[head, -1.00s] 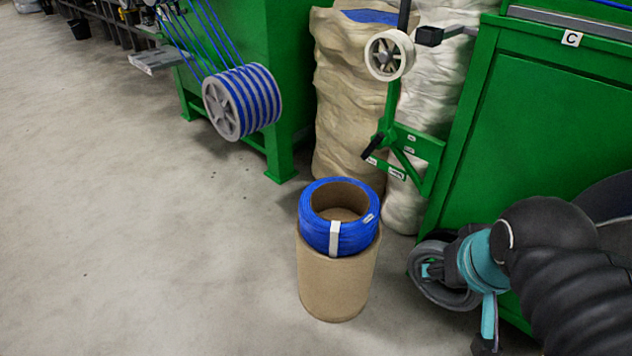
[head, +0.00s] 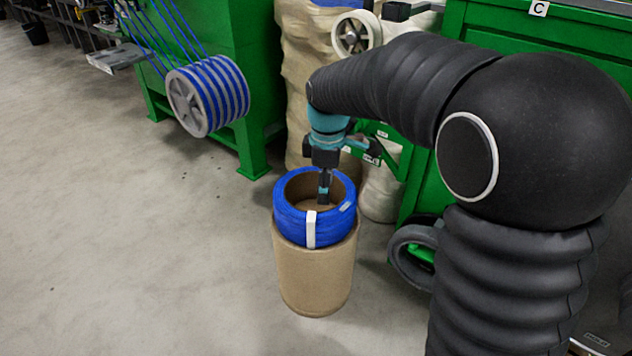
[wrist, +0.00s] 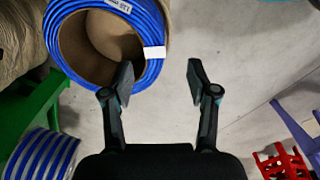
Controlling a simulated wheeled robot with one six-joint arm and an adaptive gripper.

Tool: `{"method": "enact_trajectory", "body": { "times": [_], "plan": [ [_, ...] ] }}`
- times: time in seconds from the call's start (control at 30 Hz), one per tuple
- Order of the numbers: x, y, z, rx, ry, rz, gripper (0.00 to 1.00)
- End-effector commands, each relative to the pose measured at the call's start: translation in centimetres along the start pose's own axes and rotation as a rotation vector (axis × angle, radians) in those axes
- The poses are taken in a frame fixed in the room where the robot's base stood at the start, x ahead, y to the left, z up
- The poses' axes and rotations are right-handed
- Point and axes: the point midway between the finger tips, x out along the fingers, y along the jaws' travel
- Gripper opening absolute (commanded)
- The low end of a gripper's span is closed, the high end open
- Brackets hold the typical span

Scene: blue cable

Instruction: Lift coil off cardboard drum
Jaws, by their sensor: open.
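The blue cable coil (head: 338,226) sits on top of the tan cardboard drum (head: 313,280), with a white strap on its near side. My gripper (head: 324,203) points down at the coil's opening in the head view, its tip drawn over the hole. In the wrist view my gripper (wrist: 160,78) is open and empty. The coil (wrist: 149,28) lies beyond the fingers at upper left. The left finger overlaps the coil's ring and the right finger is over bare floor. How far the fingertips are above the rim, I cannot tell.
A striped blue spool (head: 208,96) hangs on a green machine at left. Wrapped sacks (head: 300,90) stand close behind the drum. A green stand with a white reel (head: 357,35) and a green cabinet (head: 490,50) are to the right. Floor (head: 130,240) left of the drum is clear.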

Motion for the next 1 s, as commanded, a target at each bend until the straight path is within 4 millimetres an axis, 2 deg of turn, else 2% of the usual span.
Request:
{"method": "enact_trajectory", "body": {
  "times": [0.03, 0.1, 0.23, 0.47, 1.0],
  "plan": [
    [1.1, 0.5, -0.8, -0.044, -0.006, -0.015, 0.59],
    [1.9, 1.0, -1.6, -0.095, -0.011, -0.030, 0.59],
    [2.9, 1.5, -2.4, -0.148, -0.016, -0.043, 0.59],
    [4.3, 1.5, -2.4, -0.158, -0.016, -0.046, 0.59],
    [9.8, 1.2, -2.3, -0.156, -0.017, -0.046, 0.59]
  ]
}}
